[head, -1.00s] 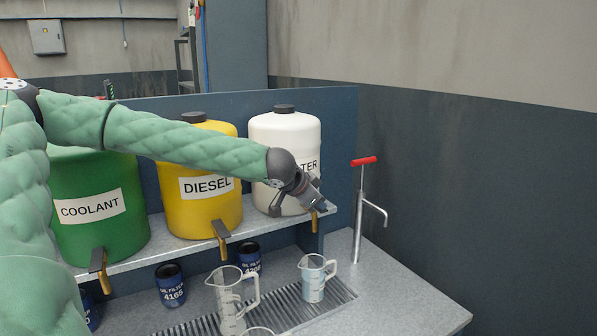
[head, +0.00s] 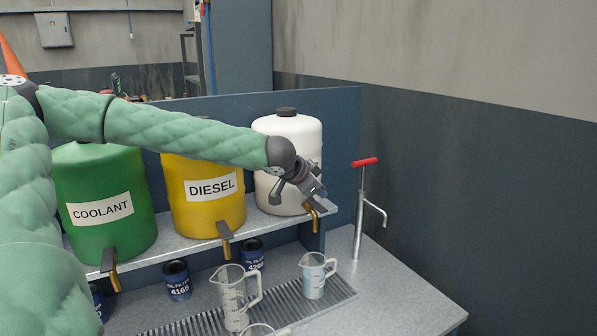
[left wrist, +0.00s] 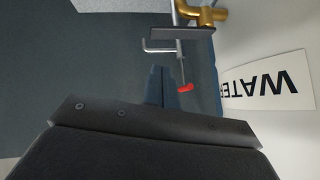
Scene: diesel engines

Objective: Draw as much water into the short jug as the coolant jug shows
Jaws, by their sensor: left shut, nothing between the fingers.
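The white water tank (head: 287,135) stands at the right end of the shelf, its label mostly behind my left arm. Its brass tap (head: 316,222) has a dark lever (head: 311,203); the tap also shows in the left wrist view (left wrist: 208,16). My left gripper (head: 319,191) is shut and empty, just above this lever. A clear short jug (head: 313,282) with pale blue liquid stands on the grate below the tap. A taller clear jug (head: 233,302) stands left of it, and another jug's rim (head: 258,329) is cut off below. I cannot tell which is the coolant jug.
The yellow diesel tank (head: 208,205) and green coolant tank (head: 103,220) stand further left on the shelf (head: 165,245). Blue oil filter cans (head: 177,281) stand beneath. A red-handled pump (head: 359,210) rises right of the tap.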

